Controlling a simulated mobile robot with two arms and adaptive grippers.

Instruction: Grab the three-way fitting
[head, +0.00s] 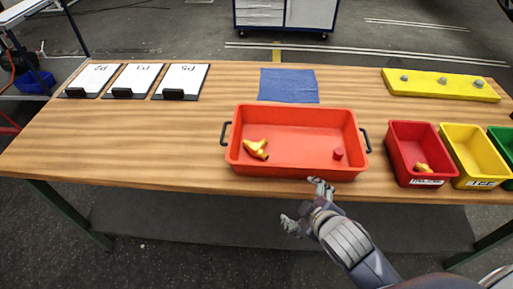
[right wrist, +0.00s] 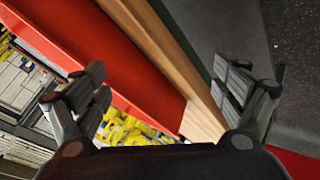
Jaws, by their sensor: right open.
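A shiny gold-yellow branched piece (head: 256,149), which looks like the three-way fitting, lies in the left part of the wide orange-red tray (head: 300,170). A similar gold piece (head: 424,168) is at the front of the small red bin (head: 397,138); its shape is too small to make out. My right gripper (head: 304,203) is open and empty at the table's front edge, just in front of the tray and to the right of the first piece. In the right wrist view its spread fingers (right wrist: 163,88) have the table edge between them. My left gripper is out of view.
A small red cylinder (head: 338,155) lies in the tray's right part. A yellow bin (head: 465,145) and a green bin (head: 503,138) stand at right. Clipboards (head: 182,80), a blue cloth (head: 289,84) and a yellow board (head: 440,86) lie behind. The table's left front is clear.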

